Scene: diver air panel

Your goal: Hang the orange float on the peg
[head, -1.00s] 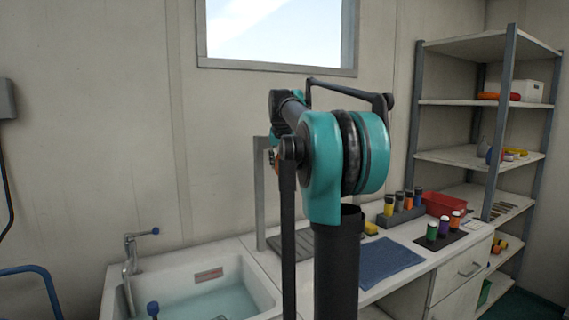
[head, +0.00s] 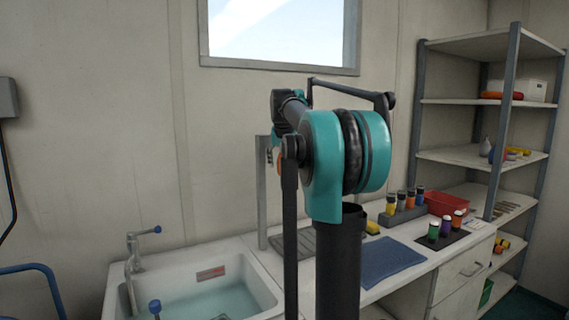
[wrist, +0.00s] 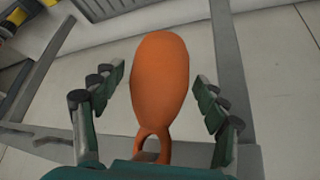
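The orange float (wrist: 160,85) fills the middle of the wrist view, a long rounded body with a ring at its lower end, close to my palm. My gripper (wrist: 156,100) has its two fingers spread on either side of the float, with a visible gap on both sides. In the head view only a small orange patch (head: 280,163) shows beside the grey stand (head: 262,200), mostly behind my arm. The stand's upper end is partly hidden by my arm. I cannot make out the peg, or whether the ring is around it.
A sink (head: 205,285) with water and a tap (head: 135,255) lies at lower left. The counter holds a blue mat (head: 388,262), several coloured bottles, and a red bin (head: 447,203). A shelf rack (head: 510,120) stands at right.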

